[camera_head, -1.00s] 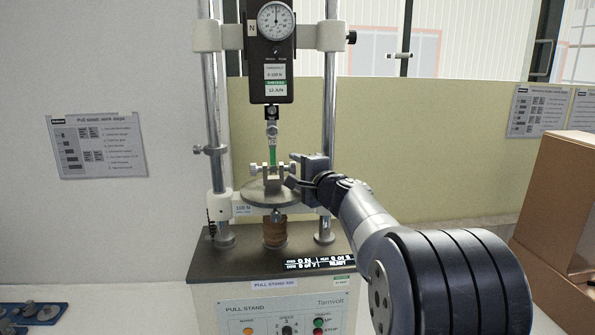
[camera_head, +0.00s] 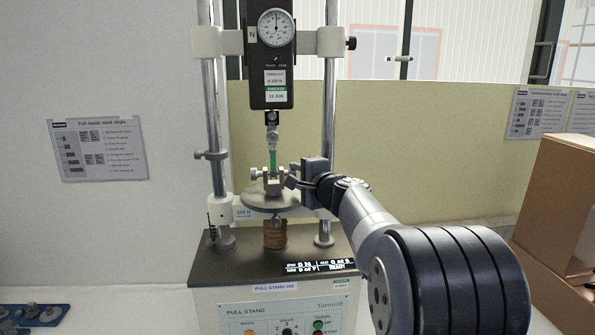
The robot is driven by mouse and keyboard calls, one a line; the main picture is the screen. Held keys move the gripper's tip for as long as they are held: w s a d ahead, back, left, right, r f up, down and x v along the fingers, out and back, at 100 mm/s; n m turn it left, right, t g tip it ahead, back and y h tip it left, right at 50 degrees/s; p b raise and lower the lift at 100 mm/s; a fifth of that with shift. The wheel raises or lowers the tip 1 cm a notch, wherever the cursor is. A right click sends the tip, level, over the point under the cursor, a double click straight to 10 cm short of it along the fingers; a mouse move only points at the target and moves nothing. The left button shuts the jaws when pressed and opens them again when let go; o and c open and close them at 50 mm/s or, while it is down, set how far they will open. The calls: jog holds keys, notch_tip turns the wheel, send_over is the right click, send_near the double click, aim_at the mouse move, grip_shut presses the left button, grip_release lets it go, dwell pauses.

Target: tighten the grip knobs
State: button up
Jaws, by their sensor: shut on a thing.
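The pull stand (camera_head: 255,307) stands in the middle, with a dial gauge (camera_head: 276,60) between its two columns. A small clamp (camera_head: 272,184) sits on its round plate (camera_head: 262,202), with a green strip (camera_head: 273,160) running up from it to the upper hook. The left grip knob (camera_head: 255,173) shows on the clamp's left side. My gripper (camera_head: 291,176) is at the clamp's right side, level with the left knob. It is shut on the right grip knob, which is mostly hidden by the fingers.
The stand's right column (camera_head: 328,130) rises close behind my gripper. A blue tray (camera_head: 35,317) with metal parts lies at the lower left. Cardboard boxes (camera_head: 560,220) stand at the right. The white bench left of the stand is mostly clear.

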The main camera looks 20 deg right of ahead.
jog(key=shift+r+m+g+p, duration=0.3)
jog(key=shift+m+g+p, duration=0.1)
jog(key=shift+g+p, duration=0.7)
jog(key=shift+w+r+m+g, duration=0.2)
jog(key=shift+m+g, duration=0.15)
jog(key=shift+g, duration=1)
jog(key=shift+w+r+m+g, duration=0.15)
jog(key=shift+m+g, duration=0.2)
jog(key=shift+g, duration=1)
jog(key=o, duration=1)
jog(key=shift+r, duration=0.1)
jog(key=v, duration=1)
jog(key=shift+s+d+r+b, duration=0.1)
jog(key=shift+d+r+b, duration=0.1)
jog(key=shift+r+b, duration=0.2)
